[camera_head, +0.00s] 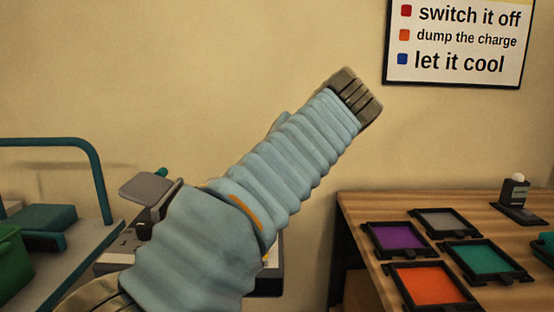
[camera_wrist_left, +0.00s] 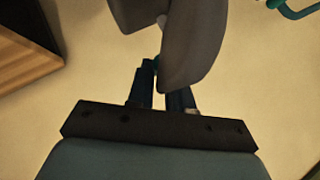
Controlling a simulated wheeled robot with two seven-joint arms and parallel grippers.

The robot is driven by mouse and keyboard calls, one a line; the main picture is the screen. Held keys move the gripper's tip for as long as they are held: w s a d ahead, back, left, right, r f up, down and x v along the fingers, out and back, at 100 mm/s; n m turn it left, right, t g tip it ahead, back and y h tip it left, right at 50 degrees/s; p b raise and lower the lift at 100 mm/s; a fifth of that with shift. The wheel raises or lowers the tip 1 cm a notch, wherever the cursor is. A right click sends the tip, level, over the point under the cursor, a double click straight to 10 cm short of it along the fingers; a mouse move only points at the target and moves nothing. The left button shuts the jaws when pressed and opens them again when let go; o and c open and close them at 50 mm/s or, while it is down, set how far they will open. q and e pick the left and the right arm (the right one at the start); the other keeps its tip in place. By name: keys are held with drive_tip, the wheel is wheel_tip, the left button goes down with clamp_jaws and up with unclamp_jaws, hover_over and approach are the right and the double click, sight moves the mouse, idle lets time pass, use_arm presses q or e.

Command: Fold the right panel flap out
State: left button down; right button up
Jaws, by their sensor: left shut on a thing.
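My left arm, in a pale blue sleeve, crosses the head view and hides the middle of a grey device (camera_head: 268,282). A grey panel flap (camera_head: 145,187) with a small green tip (camera_head: 161,173) stands out at the device's left. The right panel flap cannot be made out in the head view, where the arm covers that side. In the left wrist view my left gripper (camera_wrist_left: 163,82) is shut by a small teal tab (camera_wrist_left: 153,64) beside a grey curved panel (camera_wrist_left: 193,50), which seems to be the flap. The exact contact is partly hidden. My right gripper is not in view.
A wooden table (camera_head: 367,206) at the right holds coloured trays, including an orange one (camera_head: 428,286), and a small black stand (camera_head: 515,198). A cart with a teal rail (camera_head: 70,142) and green bin (camera_head: 12,262) stands at the left. A sign (camera_head: 455,45) hangs behind.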

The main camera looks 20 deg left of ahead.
use_arm(q)
drive_tip(key=shift+w+d+f+m+y+b, duration=0.1)
drive_tip(key=shift+d+f+m+y+b, duration=0.25)
drive_tip(key=shift+f+m+y+b, duration=0.35)
drive_tip(key=shift+w+d+f+m+y+b, duration=0.1)
drive_tip(key=shift+d+f+m+y+b, duration=0.35)
drive_tip(key=shift+y, duration=0.45)
drive_tip(key=shift+w+d+f+m+y+b, duration=0.1)
drive_tip(key=shift+d+f+m+y+b, duration=0.1)
drive_tip(key=shift+f+m+y+b, duration=0.35)
drive_tip(key=shift+r+y, duration=0.1)
drive_tip(key=shift+y, duration=0.25)
drive_tip(key=c, duration=1)
unclamp_jaws()
